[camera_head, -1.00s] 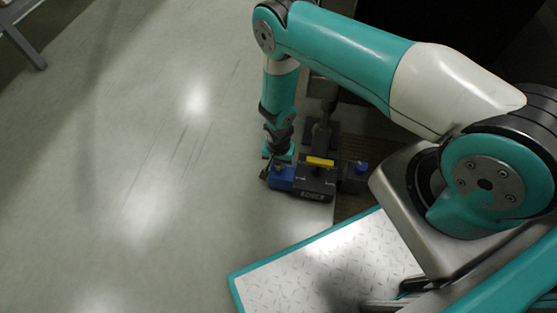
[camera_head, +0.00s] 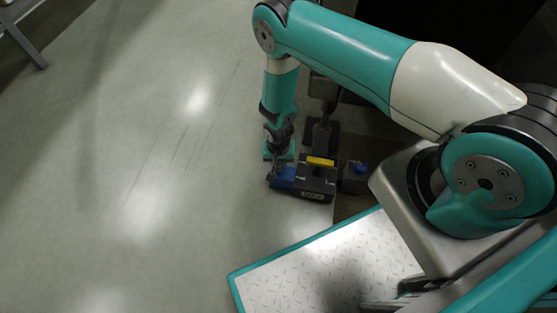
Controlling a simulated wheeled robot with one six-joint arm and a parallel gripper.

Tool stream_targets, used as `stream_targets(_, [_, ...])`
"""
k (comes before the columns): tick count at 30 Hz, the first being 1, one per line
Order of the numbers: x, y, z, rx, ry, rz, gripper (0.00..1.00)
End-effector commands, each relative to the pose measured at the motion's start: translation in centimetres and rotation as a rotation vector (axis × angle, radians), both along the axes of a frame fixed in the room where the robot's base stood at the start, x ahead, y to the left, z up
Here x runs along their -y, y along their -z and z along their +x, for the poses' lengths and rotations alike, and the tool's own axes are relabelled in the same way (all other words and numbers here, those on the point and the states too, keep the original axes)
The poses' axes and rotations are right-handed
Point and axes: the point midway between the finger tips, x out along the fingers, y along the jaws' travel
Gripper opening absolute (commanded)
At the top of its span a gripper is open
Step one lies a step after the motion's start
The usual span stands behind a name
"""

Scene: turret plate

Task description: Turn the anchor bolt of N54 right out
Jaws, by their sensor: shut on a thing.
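A dark block unit (camera_head: 316,180) with a yellow bar (camera_head: 320,161) on top stands on the floor beside my base. A label on its front is too small to read. A blue part (camera_head: 283,180) is at its left end and a second blue-topped part (camera_head: 359,170) at its right. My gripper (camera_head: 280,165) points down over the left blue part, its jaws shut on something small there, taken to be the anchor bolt. The bolt itself is hidden by the gripper and too small to make out.
A dark post and foot (camera_head: 322,130) stand just behind the block, close to my wrist. My patterned white deck with a teal edge lies in front. The grey floor (camera_head: 140,150) to the left is clear. A frame leg (camera_head: 30,45) shows at the top left.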

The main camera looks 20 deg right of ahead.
Motion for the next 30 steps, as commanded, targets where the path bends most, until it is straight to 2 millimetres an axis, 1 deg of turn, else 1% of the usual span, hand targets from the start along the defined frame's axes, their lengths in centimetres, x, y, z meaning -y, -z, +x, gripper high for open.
stream_targets(1, [0.0,-0.6,0.1,0.001,0.001,0.000,0.04])
stream_targets(3, [0.1,-1.1,0.1,0.002,0.001,-0.001,0.04])
stream_targets(30, [0.0,-6.6,0.2,0.004,0.001,-0.002,0.04])
